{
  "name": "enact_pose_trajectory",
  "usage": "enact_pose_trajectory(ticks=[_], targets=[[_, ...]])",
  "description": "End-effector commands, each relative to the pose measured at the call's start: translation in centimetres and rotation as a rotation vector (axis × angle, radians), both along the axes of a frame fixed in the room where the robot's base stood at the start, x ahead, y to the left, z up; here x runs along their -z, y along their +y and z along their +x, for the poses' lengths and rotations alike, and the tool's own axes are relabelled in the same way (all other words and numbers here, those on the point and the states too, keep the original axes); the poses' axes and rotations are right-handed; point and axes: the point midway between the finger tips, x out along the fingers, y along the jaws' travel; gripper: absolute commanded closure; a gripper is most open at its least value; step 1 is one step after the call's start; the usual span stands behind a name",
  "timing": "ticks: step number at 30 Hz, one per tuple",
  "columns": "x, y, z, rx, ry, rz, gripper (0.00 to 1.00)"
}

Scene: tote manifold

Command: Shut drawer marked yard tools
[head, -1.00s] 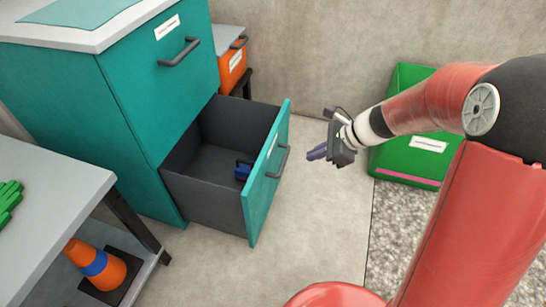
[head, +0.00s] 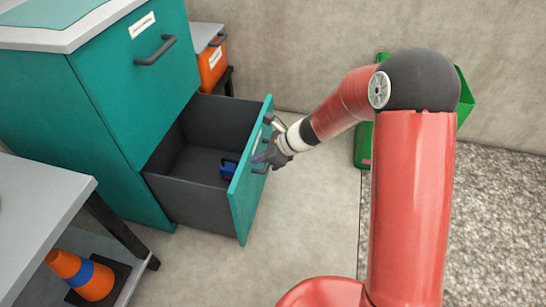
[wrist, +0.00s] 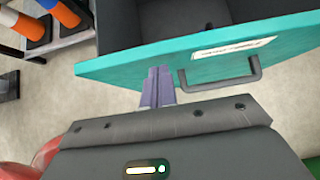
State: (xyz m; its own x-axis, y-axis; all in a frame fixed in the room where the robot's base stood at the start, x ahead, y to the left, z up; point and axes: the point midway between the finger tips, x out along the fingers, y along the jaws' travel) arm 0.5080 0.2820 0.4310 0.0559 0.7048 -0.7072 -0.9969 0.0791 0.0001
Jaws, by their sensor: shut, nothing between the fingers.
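The lower drawer (head: 243,195) of the teal cabinet (head: 110,110) stands pulled well out, with a dark grey inside and a teal front. A blue object (head: 228,171) lies in it. In the wrist view the drawer front (wrist: 130,62) carries a white label (wrist: 234,47), whose writing is too small to read, and a dark bar handle (wrist: 222,78). My gripper (head: 262,157) is at the outer face of the drawer front, near the handle. Its fingers (wrist: 157,87) are shut and empty, left of the handle in the wrist view. I cannot tell whether they touch the front.
The upper drawer (head: 150,70) is shut. A grey table (head: 40,215) stands at the left front, with an orange and blue cone (head: 85,275) on its lower shelf. An orange box (head: 212,65) sits behind the cabinet. A green bin (head: 362,145) is partly behind my arm.

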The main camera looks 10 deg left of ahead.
Motion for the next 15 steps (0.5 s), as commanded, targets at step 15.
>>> enact_pose_trajectory(ticks=[15], targets=[[-0.01, 0.99, 0.05, -0.001, 0.001, 0.000, 1.00]])
